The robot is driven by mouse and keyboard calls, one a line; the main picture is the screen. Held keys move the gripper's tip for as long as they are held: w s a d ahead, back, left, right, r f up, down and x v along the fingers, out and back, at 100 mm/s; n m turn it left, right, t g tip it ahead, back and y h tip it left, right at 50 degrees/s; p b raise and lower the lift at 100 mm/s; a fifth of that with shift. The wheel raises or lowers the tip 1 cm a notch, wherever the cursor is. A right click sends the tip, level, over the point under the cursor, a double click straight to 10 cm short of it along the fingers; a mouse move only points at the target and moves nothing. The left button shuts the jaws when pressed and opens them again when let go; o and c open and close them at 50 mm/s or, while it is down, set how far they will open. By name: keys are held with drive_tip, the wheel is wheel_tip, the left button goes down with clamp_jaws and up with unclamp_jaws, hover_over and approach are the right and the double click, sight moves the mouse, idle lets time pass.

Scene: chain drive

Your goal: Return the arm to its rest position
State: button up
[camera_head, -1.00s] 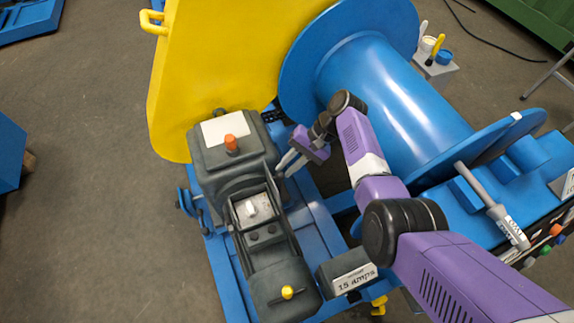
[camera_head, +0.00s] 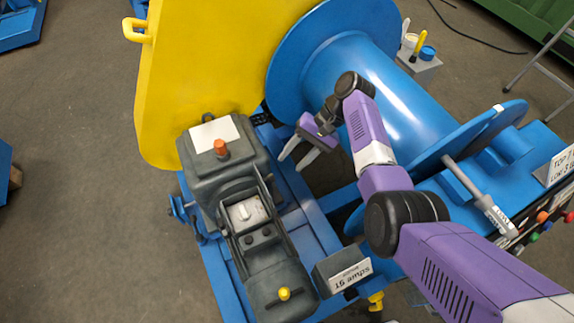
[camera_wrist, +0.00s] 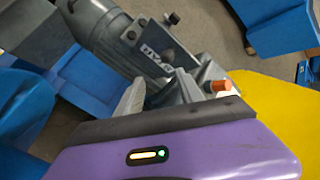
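My gripper (camera_head: 291,164) is open and empty, its two pale fingers spread apart. It hangs just right of the grey gearbox and motor unit (camera_head: 228,165), between that unit and the blue drum (camera_head: 385,95). My purple arm reaches in from the lower right, bent above the blue frame. In the wrist view the fingers (camera_wrist: 158,95) point toward the grey motor (camera_wrist: 105,30), with nothing between them. The orange cap (camera_head: 220,147) on top of the gearbox also shows in the wrist view (camera_wrist: 220,86).
A yellow guard (camera_head: 200,65) stands behind the gearbox. A labelled box (camera_head: 342,268) and a yellow valve handle (camera_head: 376,300) sit below the arm. A control panel with coloured buttons (camera_head: 543,217) is at right. Open floor (camera_head: 80,200) lies to the left.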

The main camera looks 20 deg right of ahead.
drive_tip(key=shift+w+d+r, duration=0.1)
drive_tip(key=shift+r, duration=0.1)
idle(0.4)
